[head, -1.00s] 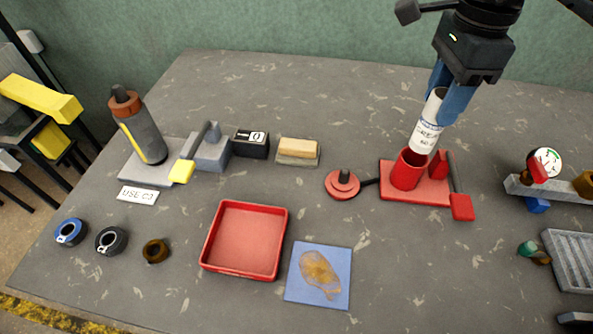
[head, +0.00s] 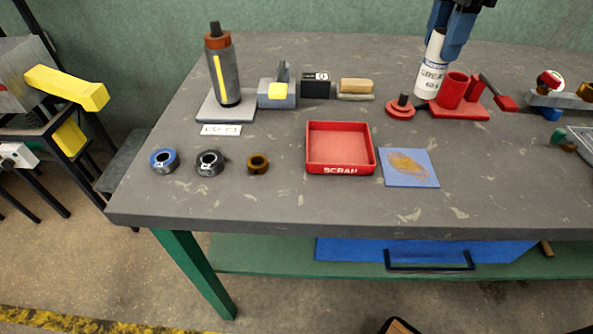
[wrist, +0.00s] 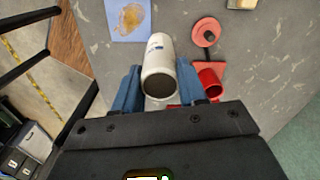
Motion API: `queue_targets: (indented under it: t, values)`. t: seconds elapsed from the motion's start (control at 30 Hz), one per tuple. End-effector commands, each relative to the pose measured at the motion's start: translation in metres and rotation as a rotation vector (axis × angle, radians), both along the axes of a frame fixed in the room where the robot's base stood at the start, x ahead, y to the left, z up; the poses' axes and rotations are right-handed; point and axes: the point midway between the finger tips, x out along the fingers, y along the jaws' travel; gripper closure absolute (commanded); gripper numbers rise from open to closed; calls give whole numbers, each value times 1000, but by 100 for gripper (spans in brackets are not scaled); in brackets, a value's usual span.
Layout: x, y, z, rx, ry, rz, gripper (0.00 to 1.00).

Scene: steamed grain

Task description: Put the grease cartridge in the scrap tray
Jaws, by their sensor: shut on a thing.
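The grease cartridge (head: 431,66) is a white tube with dark "GREA" lettering. My gripper (head: 452,30) is shut on it at the top of the head view, with blue fingers on its upper part. The cartridge leans slightly, beside and left of the red cup of the red holder. In the wrist view the cartridge (wrist: 158,68) sits between the blue fingers, its dark round end facing the camera. The scrap tray (head: 340,169) is red, shallow and empty, marked "SCRAP", near the front middle of the table.
The red holder (head: 457,113) stands at the right with a red disc (head: 400,109) beside it. A blue stained cloth (head: 410,180) lies right of the tray. A grey bottle (head: 225,75), a black box (head: 316,87) and several rings stand left. Bare tabletop lies in front.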

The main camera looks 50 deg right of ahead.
Motion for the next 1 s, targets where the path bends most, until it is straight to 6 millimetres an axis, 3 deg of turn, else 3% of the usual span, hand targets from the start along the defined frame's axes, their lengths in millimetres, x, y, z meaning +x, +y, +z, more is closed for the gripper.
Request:
queue_targets:
  t: [0.17,0.6,0.83,1.0]
  values:
    - [8,13,-9,3,0,-1,100]
    - [58,82,-60,3,1,-2,100]
    - [66,92,-73,2,1,-6,100]
    - [65,92,-96,5,2,-9,100]
